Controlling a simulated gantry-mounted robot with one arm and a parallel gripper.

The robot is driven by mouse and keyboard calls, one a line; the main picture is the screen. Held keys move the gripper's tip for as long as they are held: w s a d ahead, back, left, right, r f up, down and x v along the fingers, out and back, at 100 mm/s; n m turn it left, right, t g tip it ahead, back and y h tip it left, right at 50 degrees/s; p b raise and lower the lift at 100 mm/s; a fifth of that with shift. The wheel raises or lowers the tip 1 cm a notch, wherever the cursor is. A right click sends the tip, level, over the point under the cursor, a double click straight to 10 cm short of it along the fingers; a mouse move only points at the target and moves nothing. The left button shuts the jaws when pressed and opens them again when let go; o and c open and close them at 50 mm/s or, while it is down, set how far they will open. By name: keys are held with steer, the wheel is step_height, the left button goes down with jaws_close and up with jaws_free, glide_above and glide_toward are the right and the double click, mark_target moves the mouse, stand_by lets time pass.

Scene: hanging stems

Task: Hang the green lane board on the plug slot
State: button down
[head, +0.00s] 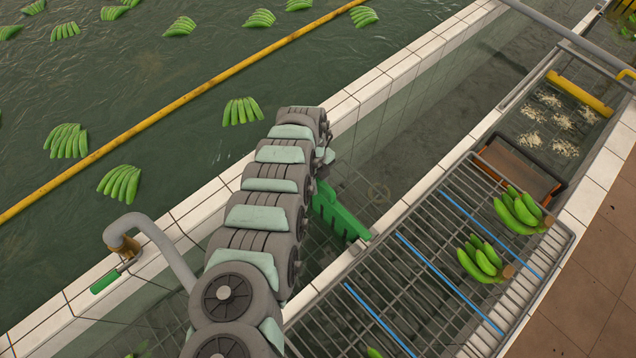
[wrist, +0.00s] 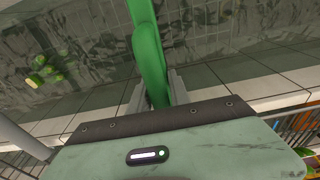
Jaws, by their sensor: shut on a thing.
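The green lane board (head: 340,212) hangs out from the end of my arm over the tiled channel in the head view. Its far end is close to the channel's right tiled edge; I cannot tell whether it touches. In the wrist view the board (wrist: 148,55) runs up between the two grey fingers of my gripper (wrist: 158,92), which is shut on it. In the head view my gripper (head: 322,172) is mostly hidden behind the arm. I cannot make out the plug slot for certain in either view.
A metal rack (head: 440,270) with banana bunches (head: 482,258) stands right of the channel. A curved grey pipe (head: 160,235) and a green-handled tool (head: 105,282) are at the left tiled wall. A yellow boom (head: 190,97) crosses the pool, where several bunches float.

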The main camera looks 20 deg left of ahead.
steer(key=shift+f+b, duration=1.75)
steer(key=shift+f, duration=0.5)
steer(key=shift+f+b, duration=0.4)
steer(key=shift+f, duration=0.05)
steer(key=c, duration=1.1)
jaws_free()
steer(key=o, duration=1.1)
steer(key=shift+r, duration=0.1)
steer(key=shift+w+a+r+p, duration=0.1)
steer(key=shift+a+r+p, duration=0.1)
steer(key=shift+r+p, duration=1.2)
steer(key=shift+w+a+r+p, duration=0.15)
steer(key=shift+r+p, duration=0.7)
steer(key=shift+r, duration=1)
steer(key=shift+s+a+r+p, duration=0.1)
steer(key=shift+a+r+p, duration=0.15)
steer(key=shift+r+p, duration=1.15)
steer(key=shift+r+b, duration=0.25)
steer(key=shift+b, duration=0.1)
